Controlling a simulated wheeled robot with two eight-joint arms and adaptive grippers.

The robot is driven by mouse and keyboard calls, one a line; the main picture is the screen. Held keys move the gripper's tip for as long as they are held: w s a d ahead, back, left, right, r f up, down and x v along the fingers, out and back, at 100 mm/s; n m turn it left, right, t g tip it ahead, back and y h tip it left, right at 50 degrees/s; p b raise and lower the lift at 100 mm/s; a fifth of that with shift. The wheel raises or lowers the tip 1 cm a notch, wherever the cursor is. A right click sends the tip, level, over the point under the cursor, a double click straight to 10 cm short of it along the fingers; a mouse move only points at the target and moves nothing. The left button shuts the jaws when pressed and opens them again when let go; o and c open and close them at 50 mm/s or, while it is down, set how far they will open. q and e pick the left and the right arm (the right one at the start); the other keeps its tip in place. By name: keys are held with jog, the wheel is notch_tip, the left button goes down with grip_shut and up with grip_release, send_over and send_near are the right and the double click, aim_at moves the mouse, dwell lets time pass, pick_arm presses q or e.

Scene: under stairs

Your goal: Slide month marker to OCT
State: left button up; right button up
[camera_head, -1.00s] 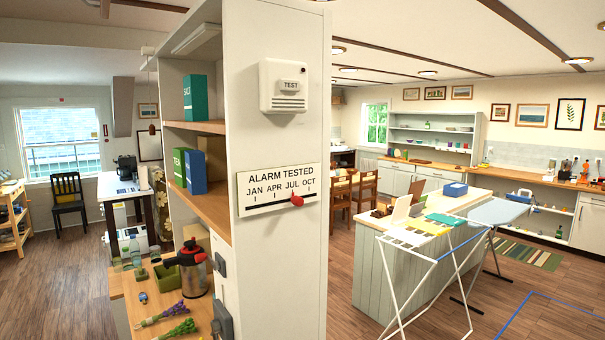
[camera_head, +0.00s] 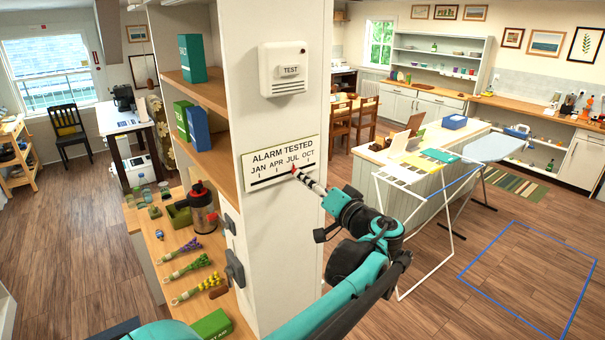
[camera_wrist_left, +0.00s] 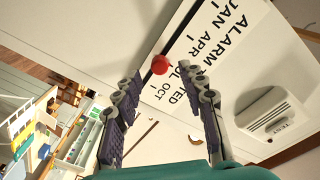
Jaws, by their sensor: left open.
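The white "ALARM TESTED" board (camera_head: 268,158) is on the side of the shelf column, with JAN, APR, JUL and OCT above a dark slot line. The red month marker (camera_head: 293,169) sits on the line near JUL, left of OCT. It shows as a red knob (camera_wrist_left: 160,65) in the left wrist view. My left gripper (camera_head: 300,177) reaches the marker from the lower right and hides part of it and of the board's lower edge. In the wrist view the fingers (camera_wrist_left: 168,80) are spread, with the knob just beyond the gap between the tips.
A white alarm box (camera_head: 284,70) with a TEST button is above the board. Grey switches (camera_head: 234,268) are lower on the column. A folding rack and ironing board (camera_head: 487,148) are right.

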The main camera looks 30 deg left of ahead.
aim_at(310, 165)
pick_arm(q)
jog(key=shift+x, duration=1.7)
grip_shut()
jog(key=w, duration=0.1)
jog(key=w+d, duration=0.1)
jog(key=w, duration=0.1)
jog(key=w+d, duration=0.1)
jog(key=w, duration=0.1)
jog(key=shift+d, duration=0.1)
jog(key=shift+s, duration=0.15)
grip_release()
jog(key=shift+w, duration=0.25)
